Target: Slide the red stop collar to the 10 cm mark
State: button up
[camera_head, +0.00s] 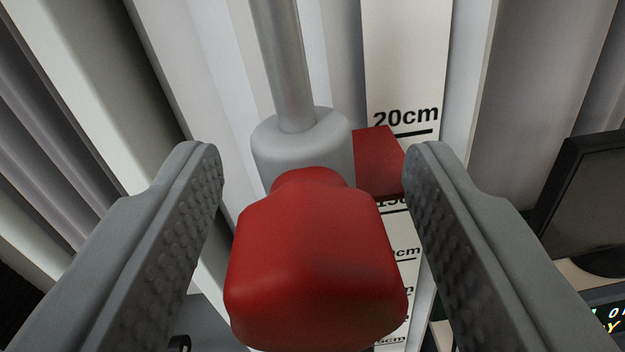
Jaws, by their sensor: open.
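The red stop collar (315,265) is in the middle of the view, with a rounded red knob facing me. Its grey sleeve (300,145) surrounds a vertical grey rod (284,60). A red pointer block (378,162) sticks out to the right over the white scale (405,60). The pointer lies just below the 20cm mark and its lower edge is near a partly hidden label that looks like 15cm. My gripper (315,185) is open, with one finger on each side of the knob and a visible gap at the left. Lower scale labels are partly covered by the knob and right finger.
Pale vertical panels (200,70) stand behind the rod. A dark monitor (590,195) stands at the right, with a lit display (608,318) below it at the lower right corner.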

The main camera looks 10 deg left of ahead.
grip_shut()
notch_tip(320, 180, down, 10)
dwell(0.6)
grip_release()
jog(key=s, duration=1.7)
jog(key=shift+s+a, duration=0.15)
jog(key=shift+s, duration=0.05)
